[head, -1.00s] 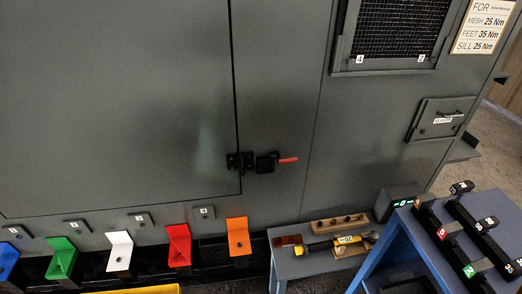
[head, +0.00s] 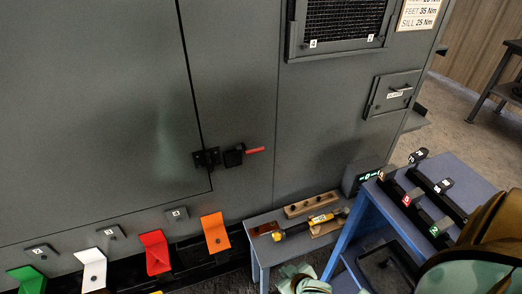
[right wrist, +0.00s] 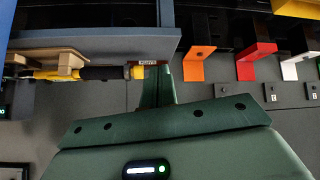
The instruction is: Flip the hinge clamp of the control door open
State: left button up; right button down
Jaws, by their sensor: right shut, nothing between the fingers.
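The black clamp (head: 233,157) with a red handle sits on the dark grey enclosure beside the edge of a large door (head: 100,110). A black block (head: 206,158) on the door's edge adjoins it. The red handle points right, roughly level. I cannot tell if the clamp is latched. My right gripper (head: 290,271) is at the bottom of the head view, below and right of the clamp and apart from it. It is shut and empty; its green fingers show in the right wrist view (right wrist: 157,85), where the clamp does not appear. My left gripper is not in view.
A low bench (head: 262,240) holds a yellow-black tool (head: 308,224) and wooden blocks. A blue table (head: 470,180) with black racks stands right. Orange (head: 215,232), red (head: 155,252), white (head: 92,270) and green (head: 28,279) brackets line the enclosure's foot. A small handled panel (head: 392,94) is upper right.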

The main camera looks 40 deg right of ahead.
jog(key=w+d+r+m+t+h, duration=0.1)
jog(key=w+r, duration=0.4)
jog(key=r, duration=0.5)
jog(key=w+d+r+m+t+h, duration=0.1)
jog(key=w+d+r+t, duration=0.2)
jog(key=r, duration=0.8)
jog(key=w+d+r+m+t+h, duration=0.1)
jog(key=w+r+t, duration=0.3)
jog(key=w+r, duration=0.4)
notch_tip(320, 180, up, 3)
jog(key=shift+d+r, duration=0.15)
jog(key=shift+d, duration=0.5)
jog(key=w+d+f+b, duration=0.2)
jog(key=w+f+b, duration=0.2)
jog(key=w, duration=0.6)
jog(key=shift+w+d+f, duration=0.25)
jog(key=shift+w+f, duration=0.05)
